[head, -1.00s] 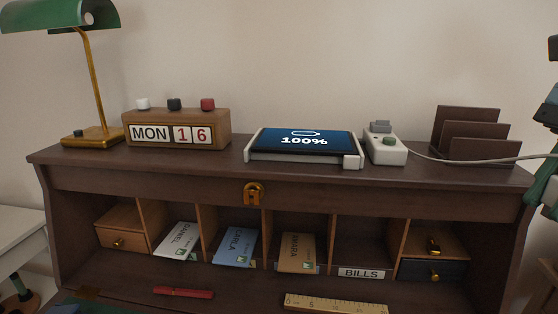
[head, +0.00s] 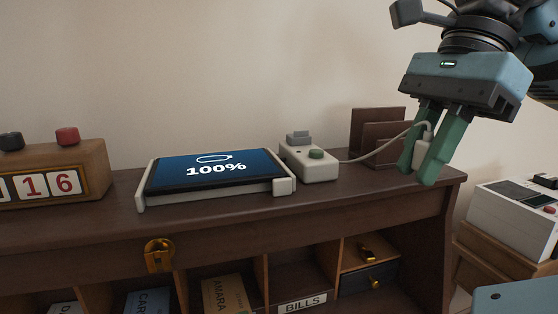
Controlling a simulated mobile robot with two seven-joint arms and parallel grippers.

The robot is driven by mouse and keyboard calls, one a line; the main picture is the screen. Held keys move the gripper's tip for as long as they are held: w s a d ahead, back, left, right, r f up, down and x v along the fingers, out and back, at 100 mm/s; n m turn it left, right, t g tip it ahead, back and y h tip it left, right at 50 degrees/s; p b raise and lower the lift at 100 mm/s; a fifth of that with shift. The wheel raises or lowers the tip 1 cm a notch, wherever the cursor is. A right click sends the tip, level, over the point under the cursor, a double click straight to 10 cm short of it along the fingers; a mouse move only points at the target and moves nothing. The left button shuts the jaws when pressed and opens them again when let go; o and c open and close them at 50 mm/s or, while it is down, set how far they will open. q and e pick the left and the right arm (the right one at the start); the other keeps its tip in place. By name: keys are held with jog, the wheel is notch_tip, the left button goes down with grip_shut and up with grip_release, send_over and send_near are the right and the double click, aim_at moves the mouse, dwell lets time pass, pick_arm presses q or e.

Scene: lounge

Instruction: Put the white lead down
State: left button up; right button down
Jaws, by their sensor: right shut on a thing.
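The white lead (head: 381,155) runs from the white socket box (head: 310,161) on the desk top, rising to the right. Its white plug end (head: 421,148) is between the green fingers of my right gripper (head: 432,160), which is shut on it. The gripper points down over the right end of the desk top (head: 330,195), in front of the brown letter rack. I cannot tell whether the plug touches the wood. My left gripper is not in view.
A tablet (head: 215,172) reading 100% lies in a white stand. The brown letter rack (head: 377,130) stands behind the lead. A wooden date block (head: 60,172) is at left. Right of the desk is a white device (head: 515,212) on a wooden box. Bare desk top lies before the socket box.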

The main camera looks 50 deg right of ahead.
jog(key=p, duration=0.3)
send_over(348, 173)
jog(key=shift+f, duration=0.75)
jog(key=shift+w+f, duration=0.1)
jog(key=shift+f, duration=0.05)
jog(key=shift+f+b, duration=0.4)
jog(key=shift+f, duration=1.25)
